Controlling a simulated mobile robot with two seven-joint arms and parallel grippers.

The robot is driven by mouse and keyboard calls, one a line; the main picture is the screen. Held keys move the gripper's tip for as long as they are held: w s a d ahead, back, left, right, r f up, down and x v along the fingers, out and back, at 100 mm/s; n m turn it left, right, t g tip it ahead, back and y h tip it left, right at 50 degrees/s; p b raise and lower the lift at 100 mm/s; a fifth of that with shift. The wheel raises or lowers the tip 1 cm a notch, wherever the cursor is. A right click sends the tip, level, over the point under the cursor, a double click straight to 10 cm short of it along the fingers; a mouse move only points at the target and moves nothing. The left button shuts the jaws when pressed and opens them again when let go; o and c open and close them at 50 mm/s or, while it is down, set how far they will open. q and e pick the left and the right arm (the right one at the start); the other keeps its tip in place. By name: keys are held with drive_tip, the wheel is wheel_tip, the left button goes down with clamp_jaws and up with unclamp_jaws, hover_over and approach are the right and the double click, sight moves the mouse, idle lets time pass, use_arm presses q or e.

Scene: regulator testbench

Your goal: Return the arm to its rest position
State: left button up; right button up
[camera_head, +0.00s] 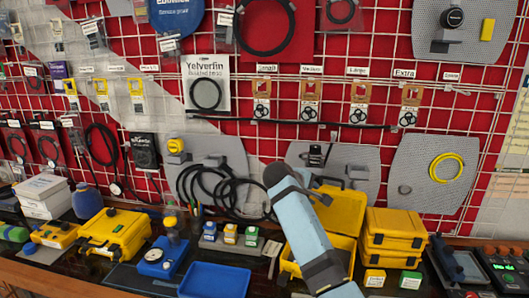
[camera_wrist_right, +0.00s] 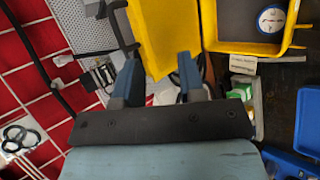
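My right gripper (camera_wrist_right: 159,62) shows in the right wrist view with its two dark fingers spread apart and nothing held between them. Behind the fingers is the yellow lid of an open case (camera_wrist_right: 162,30). In the head view one of my arms (camera_head: 303,232), light blue with dark bands, rises from the bottom edge and leans up and left. It passes in front of the open yellow case (camera_head: 342,212) and hides part of it. My left gripper is not in the head view.
A round gauge (camera_wrist_right: 272,18) lies in a yellow case in the wrist view. Stacked yellow cases (camera_head: 393,235) stand right of the arm; a blue tray (camera_head: 214,281) lies left of it. Behind is a red wall with wire grid, hanging cables (camera_head: 225,192) and grey panels.

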drive_tip(key=s+d+f+m+g+y, duration=0.1)
drive_tip(key=s+d+f+m+y, duration=0.15)
drive_tip(key=s+f, duration=0.9)
drive_tip(key=s+d+f+m+g+y, duration=0.15)
drive_tip(key=s+d+f, duration=0.25)
drive_tip(key=s+f, duration=0.7)
drive_tip(key=s+r+m+y, duration=0.3)
drive_tip(key=s+m+y, duration=0.15)
drive_tip(key=s, duration=2.55)
drive_tip(key=w+a+f+n+t+y, duration=0.1)
drive_tip(key=w+a+f+t, duration=0.2)
drive_tip(key=f, duration=0.4)
drive_tip(key=w+a+f+n+t+y, duration=0.1)
drive_tip(key=w+a+f+t+y, duration=0.1)
drive_tip(key=f, duration=0.4)
drive_tip(key=shift+w+a+f+t+p, duration=0.35)
drive_tip(key=shift+w+a+t, duration=0.45)
drive_tip(key=shift+t, duration=0.35)
drive_tip(key=shift+d, duration=0.2)
